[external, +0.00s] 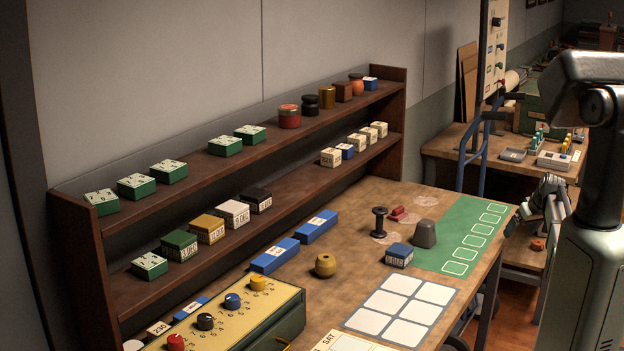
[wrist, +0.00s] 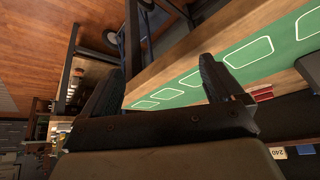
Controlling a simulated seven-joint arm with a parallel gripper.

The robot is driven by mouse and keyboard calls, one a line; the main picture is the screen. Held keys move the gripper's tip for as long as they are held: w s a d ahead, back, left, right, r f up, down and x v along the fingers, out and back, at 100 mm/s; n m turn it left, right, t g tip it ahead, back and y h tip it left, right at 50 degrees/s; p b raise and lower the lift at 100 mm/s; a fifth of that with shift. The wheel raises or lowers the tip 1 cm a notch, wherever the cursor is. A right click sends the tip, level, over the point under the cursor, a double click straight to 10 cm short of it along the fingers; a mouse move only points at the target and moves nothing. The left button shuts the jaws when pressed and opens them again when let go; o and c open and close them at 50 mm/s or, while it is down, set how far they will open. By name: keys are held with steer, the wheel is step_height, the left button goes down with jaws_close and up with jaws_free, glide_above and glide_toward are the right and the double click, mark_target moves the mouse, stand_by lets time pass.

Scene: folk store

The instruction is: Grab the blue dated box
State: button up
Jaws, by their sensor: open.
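The blue dated box (external: 399,256) sits on the workbench, beside the near left corner of the green mat, with a white label on its front that seems to read "5 DEC". I cannot make it out in the wrist view. My gripper (wrist: 157,82) is open, its two dark fingers apart with nothing held between them. It is off the right end of the bench, to the right of the box and well apart from it; in the external view it shows small, partly behind my arm.
Other dated boxes (external: 207,228) line the lower shelf. A white-squared sheet (external: 377,303) lies in front.

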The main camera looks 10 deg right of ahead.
steer(key=w+a+r+n+g, duration=0.1)
steer(key=a+r+n, duration=0.15)
steer(key=a, duration=0.85)
steer(key=w+a+r+n+g, duration=0.15)
steer(key=a+r, duration=0.25)
steer(key=a, duration=0.7)
steer(key=n+g, duration=0.2)
steer(key=n, duration=0.2)
glide_toward(400, 249)
steer(key=f, duration=0.3)
steer(key=w+f, duration=0.1)
steer(key=f, duration=0.1)
steer(key=shift+a+f, duration=0.15)
steer(key=shift+a, duration=0.25)
steer(key=shift+w+f, duration=0.2)
steer(key=shift+f, duration=2.4)
steer(key=c, duration=1.1)
